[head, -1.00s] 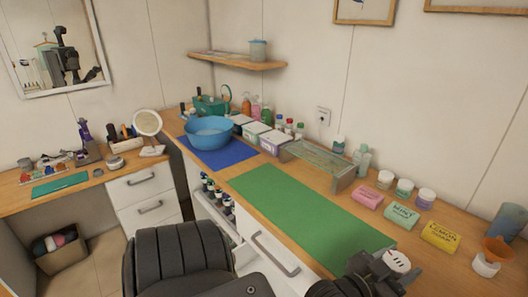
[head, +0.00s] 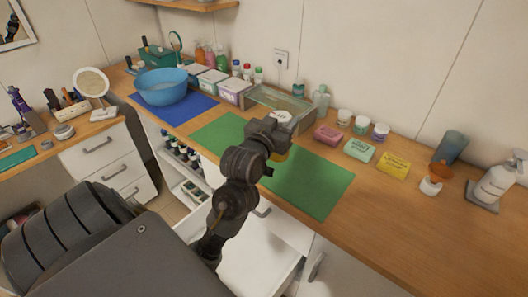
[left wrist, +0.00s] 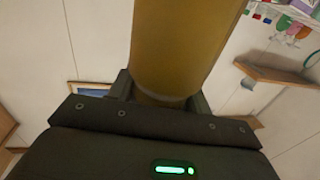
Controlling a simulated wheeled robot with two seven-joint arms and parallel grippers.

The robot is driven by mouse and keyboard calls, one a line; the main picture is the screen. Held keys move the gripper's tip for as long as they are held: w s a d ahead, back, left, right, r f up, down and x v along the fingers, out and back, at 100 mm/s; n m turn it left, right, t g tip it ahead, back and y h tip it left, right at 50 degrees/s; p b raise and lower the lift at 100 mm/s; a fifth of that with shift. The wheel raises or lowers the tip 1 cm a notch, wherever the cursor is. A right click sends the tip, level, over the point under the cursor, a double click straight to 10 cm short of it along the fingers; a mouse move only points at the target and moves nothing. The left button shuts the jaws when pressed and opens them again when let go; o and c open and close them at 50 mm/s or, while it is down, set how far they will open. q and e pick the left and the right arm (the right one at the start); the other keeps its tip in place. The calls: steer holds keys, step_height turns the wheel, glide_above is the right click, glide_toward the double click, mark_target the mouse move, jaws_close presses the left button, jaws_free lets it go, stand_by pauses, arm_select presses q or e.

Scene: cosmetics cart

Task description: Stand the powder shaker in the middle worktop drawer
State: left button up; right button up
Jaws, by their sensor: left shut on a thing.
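The powder shaker has a white cap with holes (head: 282,116) and an ochre-yellow cylinder body, which fills the upper middle of the left wrist view (left wrist: 185,45). My left gripper (head: 272,137) is shut on its body and holds it over the green mat (head: 315,185); it looks roughly upright. A white drawer (head: 262,262) stands pulled out below the worktop, in front of the green mat. My arm hides part of it, and the visible part looks empty. My right gripper is not in view.
A blue bowl (head: 161,84) is on the left. The worktop's front right is clear.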

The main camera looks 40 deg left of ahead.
arm_select(q)
steer(key=shift+a+r, duration=0.45)
steer(key=shift+r, duration=0.15)
steer(key=shift+w+a+f, duration=0.25)
steer(key=shift+w+a, duration=0.05)
steer(key=shift+a, duration=0.05)
steer(key=w+a+f+p, duration=0.2)
steer(key=w+a+f, duration=0.1)
steer(key=a, duration=0.3)
steer(key=shift+w+a+f, duration=0.15)
steer(key=shift+w+a, duration=0.25)
steer(key=shift+w, duration=0.35)
steer(key=w+a+f, duration=0.1)
steer(key=a+f, duration=0.1)
steer(key=f, duration=0.1)
steer(key=w+a+f+p, duration=0.1)
steer(key=f, duration=0.1)
steer(key=shift+w+f, duration=0.1)
steer(key=shift+w, duration=0.2)
steer(key=f, duration=0.1)
steer(key=f+p, duration=0.1)
steer(key=f, duration=0.2)
steer(key=shift+w+a+f, duration=0.1)
steer(key=shift+w+a, duration=0.1)
steer(key=shift+a, duration=0.2)
